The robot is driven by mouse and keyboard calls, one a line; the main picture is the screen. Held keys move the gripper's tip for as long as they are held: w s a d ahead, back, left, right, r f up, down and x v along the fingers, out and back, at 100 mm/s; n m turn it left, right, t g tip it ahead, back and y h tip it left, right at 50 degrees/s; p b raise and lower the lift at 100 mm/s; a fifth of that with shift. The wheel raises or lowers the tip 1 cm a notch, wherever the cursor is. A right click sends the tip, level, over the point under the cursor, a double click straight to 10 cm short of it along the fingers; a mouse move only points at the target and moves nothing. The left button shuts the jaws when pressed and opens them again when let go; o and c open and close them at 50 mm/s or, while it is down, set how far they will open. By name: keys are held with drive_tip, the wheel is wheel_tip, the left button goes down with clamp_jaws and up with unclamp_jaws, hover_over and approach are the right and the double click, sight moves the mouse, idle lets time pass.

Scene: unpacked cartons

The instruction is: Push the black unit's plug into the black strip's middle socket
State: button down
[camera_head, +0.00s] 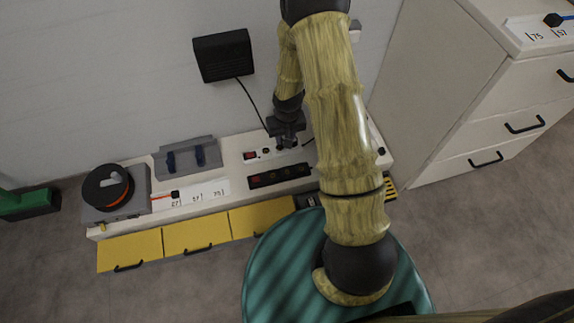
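The black unit (222,55) is fixed on the pale wall. Its thin black cable (250,100) runs down to my gripper (285,142). The plug at the cable's end is not clearly visible; my gripper hides that spot. The black strip (279,176) lies on the white bench top with several sockets in a row, its left end reddish. My gripper is over the white strip (264,154), just behind the black strip, apart from the black strip in the picture. Its fingers are dark and small, so I cannot tell whether they are shut on the plug.
On the bench top (137,211) stand an orange-and-black spool (108,187), a grey holder (187,157) with blue parts and a white numbered card (205,192). Yellow drawers (196,235) are below. A white drawer cabinet (480,110) stands at right. My arm covers the bench's right part.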

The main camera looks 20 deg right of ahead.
wheel_tip(320, 180, down, 11)
drive_tip(key=s+b, duration=0.1)
drive_tip(key=b, duration=0.4)
drive_tip(key=shift+d, duration=0.2)
drive_tip(key=shift+s+r, duration=0.1)
wheel_tip(320, 180, down, 5)
drive_tip(key=b, duration=0.5)
drive_tip(key=shift+f+b, duration=0.3)
drive_tip(key=shift+f, duration=0.05)
drive_tip(key=shift+r+p, duration=0.1)
drive_tip(key=shift+p, duration=0.55)
idle(0.5)
drive_tip(key=shift+f, duration=0.7)
idle(1.8)
drive_tip(key=c, duration=1)
unclamp_jaws()
